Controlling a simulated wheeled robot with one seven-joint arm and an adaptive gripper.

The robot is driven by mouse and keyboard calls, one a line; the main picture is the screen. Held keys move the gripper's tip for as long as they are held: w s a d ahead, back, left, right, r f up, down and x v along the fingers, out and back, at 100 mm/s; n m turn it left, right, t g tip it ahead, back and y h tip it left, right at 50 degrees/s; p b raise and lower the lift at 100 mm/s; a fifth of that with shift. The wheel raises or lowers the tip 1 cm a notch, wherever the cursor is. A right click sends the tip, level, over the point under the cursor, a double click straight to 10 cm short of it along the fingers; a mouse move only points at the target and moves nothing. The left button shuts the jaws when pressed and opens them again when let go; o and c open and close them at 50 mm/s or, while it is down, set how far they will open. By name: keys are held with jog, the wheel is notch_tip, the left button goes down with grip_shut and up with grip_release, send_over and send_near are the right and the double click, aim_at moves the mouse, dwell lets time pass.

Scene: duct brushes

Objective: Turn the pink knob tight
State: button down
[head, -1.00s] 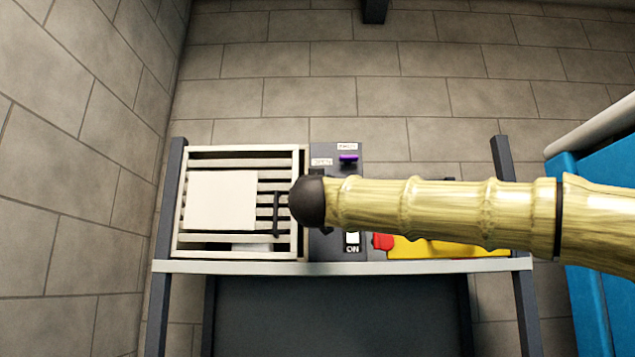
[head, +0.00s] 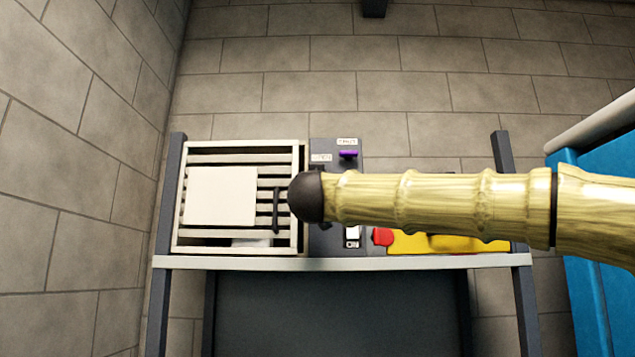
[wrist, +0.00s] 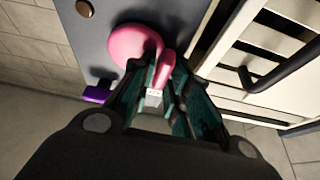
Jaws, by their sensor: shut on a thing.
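The pink knob (wrist: 140,46) shows in the wrist view, on the grey panel (wrist: 98,45). It has a round body and a raised grip that points toward my gripper. My gripper (wrist: 162,82) has its dark green fingers closed around that raised grip. The fingers hide part of the grip. In the head view my arm crosses in front of the panel (head: 322,240) and hides the pink knob and my gripper.
A slatted, cream-framed vent (head: 298,225) with a dark handle (head: 276,210) stands left of the panel. A purple knob (head: 348,154) sits high on the panel, a white switch (head: 352,232) low. A red part (head: 382,236) and yellow object (head: 425,243) lie right.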

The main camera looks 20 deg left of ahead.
jog(key=shift+r+m, duration=0.15)
jog(key=shift+m, duration=0.35)
jog(key=shift+f+m+g+h+p, duration=0.25)
jog(key=shift+m+g, duration=1.2)
jog(key=shift+m, duration=4.2)
jog(key=shift+f+m+g+h+p, duration=0.1)
jog(key=shift+f+m+g+h, duration=0.85)
jog(key=shift+m, duration=4.75)
jog(key=shift+r+m+g+y+p, duration=0.1)
jog(key=shift+r+m+g, duration=0.25)
jog(key=shift+m+g, duration=3.5)
jog(key=m+t, duration=0.3)
jog(key=m, duration=0.1)
jog(key=shift+t, duration=0.35)
